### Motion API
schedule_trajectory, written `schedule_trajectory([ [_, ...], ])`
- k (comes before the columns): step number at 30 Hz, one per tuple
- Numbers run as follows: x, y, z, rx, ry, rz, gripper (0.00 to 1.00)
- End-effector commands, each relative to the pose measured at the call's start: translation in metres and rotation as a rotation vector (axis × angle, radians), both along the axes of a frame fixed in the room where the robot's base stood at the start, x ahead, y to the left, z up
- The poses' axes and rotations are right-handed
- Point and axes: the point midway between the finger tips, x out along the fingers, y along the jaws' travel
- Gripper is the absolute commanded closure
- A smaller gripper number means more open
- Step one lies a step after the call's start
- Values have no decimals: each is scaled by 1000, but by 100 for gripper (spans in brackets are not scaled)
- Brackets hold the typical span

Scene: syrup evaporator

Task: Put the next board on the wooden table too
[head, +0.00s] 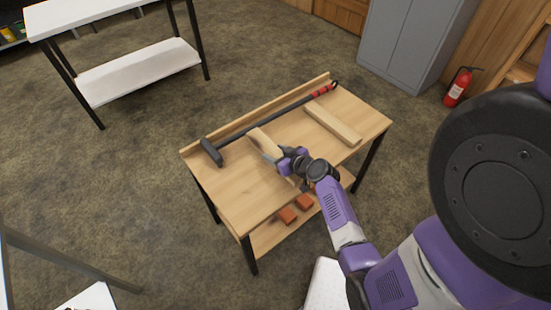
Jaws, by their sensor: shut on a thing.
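The wooden table (238,199) stands in the middle of the head view, with a light wood top and a raised back edge. One board (333,124) lies flat on its right part, clear of my gripper. My gripper (272,153) is over the middle of the tabletop, shut on a second pale board (262,138). The near part of this held board is hidden by the gripper and wrist. I cannot tell whether it touches the tabletop.
A long-handled sledgehammer (211,152) lies along the table's back edge. Red-brown blocks (287,215) sit on its lower shelf. A white-topped table (80,12) is at upper left; a grey cabinet (405,40) and fire extinguisher (458,87) are at upper right.

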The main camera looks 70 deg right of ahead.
Motion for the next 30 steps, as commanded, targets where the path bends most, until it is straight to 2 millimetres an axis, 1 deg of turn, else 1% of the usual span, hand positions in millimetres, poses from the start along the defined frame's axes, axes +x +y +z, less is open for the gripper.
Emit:
schedule_trajectory([
  [1,0,-1,-10,1,-1,-1,100],
  [3,0,-1,-19,1,-1,-1,100],
  [6,0,-1,-25,-1,-1,-2,100],
  [14,0,-1,-25,-1,-1,-1,100],
  [19,0,-1,-29,-1,-1,0,100],
  [20,0,0,-28,0,0,0,42],
  [21,0,0,-28,0,0,0,34],
  [22,0,0,-28,0,0,0,28],
  [23,0,0,-28,0,0,0,26],
  [30,0,0,-28,0,0,0,26],
])
